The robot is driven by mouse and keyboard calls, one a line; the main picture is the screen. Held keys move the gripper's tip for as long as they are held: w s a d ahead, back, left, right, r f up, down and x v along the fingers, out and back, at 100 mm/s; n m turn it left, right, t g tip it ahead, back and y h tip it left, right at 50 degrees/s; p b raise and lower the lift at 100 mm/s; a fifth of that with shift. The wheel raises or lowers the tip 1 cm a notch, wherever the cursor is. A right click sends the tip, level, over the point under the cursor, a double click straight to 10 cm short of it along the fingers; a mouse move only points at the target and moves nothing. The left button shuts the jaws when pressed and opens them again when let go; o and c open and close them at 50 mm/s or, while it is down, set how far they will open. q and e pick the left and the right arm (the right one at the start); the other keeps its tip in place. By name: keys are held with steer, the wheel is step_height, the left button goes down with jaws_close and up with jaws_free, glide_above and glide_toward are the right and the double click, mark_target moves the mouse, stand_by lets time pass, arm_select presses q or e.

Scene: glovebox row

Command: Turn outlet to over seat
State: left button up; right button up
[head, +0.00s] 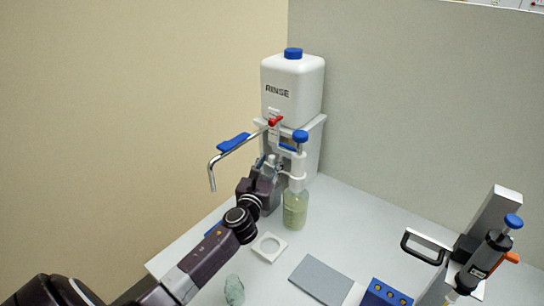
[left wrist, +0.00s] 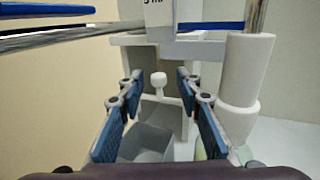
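The outlet is a bent metal tube (head: 222,155) reaching left from the red-handled tap (head: 275,121) under the white RINSE container (head: 292,88). Its tip points down over the left side, away from the seat. A metal tube also crosses the upper left of the left wrist view (left wrist: 60,38). The seat, a white square with a round recess (head: 257,250), lies on the bench in front. My left gripper (head: 270,168) is by the dispenser, below the tap. My right gripper is out of view.
A bottle of greenish liquid (head: 295,210) with a white, blue-knobbed pump (head: 299,160) stands right of my gripper. A grey pad (head: 321,279), a blue block (head: 385,294) and a black-handled device (head: 485,255) occupy the front right.

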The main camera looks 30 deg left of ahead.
mark_target(271, 159)
arm_select(q)
steer(key=shift+x, duration=1.2)
steer(key=shift+w+a+f, duration=0.1)
steer(key=shift+w+a, duration=0.15)
steer(key=shift+w, duration=0.1)
steer(key=c, duration=0.7)
jaws_close()
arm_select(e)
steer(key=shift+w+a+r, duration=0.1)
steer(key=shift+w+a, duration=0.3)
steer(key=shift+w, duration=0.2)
